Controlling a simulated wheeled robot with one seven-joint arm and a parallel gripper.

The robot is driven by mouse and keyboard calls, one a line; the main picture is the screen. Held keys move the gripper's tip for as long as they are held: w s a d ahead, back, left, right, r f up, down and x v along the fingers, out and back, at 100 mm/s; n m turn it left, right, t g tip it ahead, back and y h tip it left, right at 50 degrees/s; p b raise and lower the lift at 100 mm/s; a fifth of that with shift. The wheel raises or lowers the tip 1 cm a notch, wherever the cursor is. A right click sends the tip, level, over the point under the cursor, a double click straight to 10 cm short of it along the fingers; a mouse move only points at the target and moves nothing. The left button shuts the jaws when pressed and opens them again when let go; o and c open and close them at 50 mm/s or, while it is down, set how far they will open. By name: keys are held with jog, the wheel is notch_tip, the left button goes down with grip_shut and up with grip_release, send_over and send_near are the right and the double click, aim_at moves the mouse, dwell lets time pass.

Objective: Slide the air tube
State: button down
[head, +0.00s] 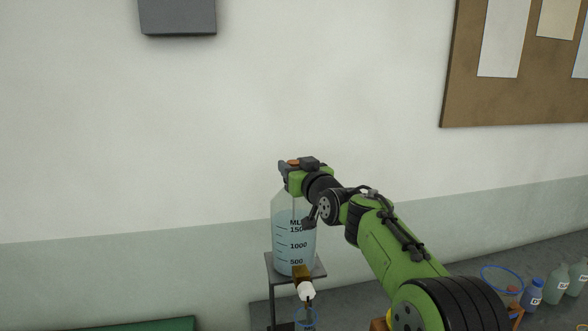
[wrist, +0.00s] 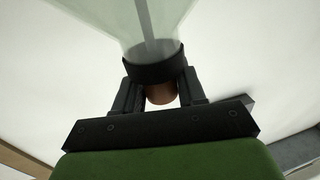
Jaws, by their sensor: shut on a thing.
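A clear bottle (head: 289,258) with a printed scale and bluish liquid stands upright on a small dark stand. The air tube (wrist: 146,22) shows in the wrist view as a pale grey strip running down inside the clear glass (wrist: 110,15). My gripper (head: 291,166) is at the top of the bottle. A copper-brown round piece (wrist: 161,94) shows between the fingers, close to the collar. The tube's upper end is hidden.
The stand (head: 266,268) has a small brown fitting (head: 301,272) with a white end (head: 307,291) at the bottle's foot. Several bottles (head: 556,284) and a blue ring (head: 502,277) are at the right. The wall behind is clear near the gripper.

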jog(key=c, duration=1.1)
grip_release()
jog(key=shift+f, duration=0.45)
jog(key=o, duration=0.3)
jog(key=shift+w+r, duration=0.1)
jog(key=shift+r, duration=0.05)
jog(key=shift+o, duration=0.2)
jog(key=b+v, duration=0.6)
jog(key=v, duration=1)
jog(key=shift+a+r, duration=0.15)
jog(key=shift+r, duration=0.1)
jog(key=s+d+f+m+g+h, duration=0.2)
jog(key=s+f+g, duration=0.3)
jog(key=s+f, duration=0.7)
jog(key=s+d+f+m+g+h, duration=0.2)
jog(key=s+d+f+g+h, duration=0.3)
jog(key=s+f, duration=0.8)
jog(key=s+g, duration=0.1)
jog(key=s, duration=0.6)
jog(key=shift+s+m, duration=0.25)
jog(key=shift+m, duration=0.05)
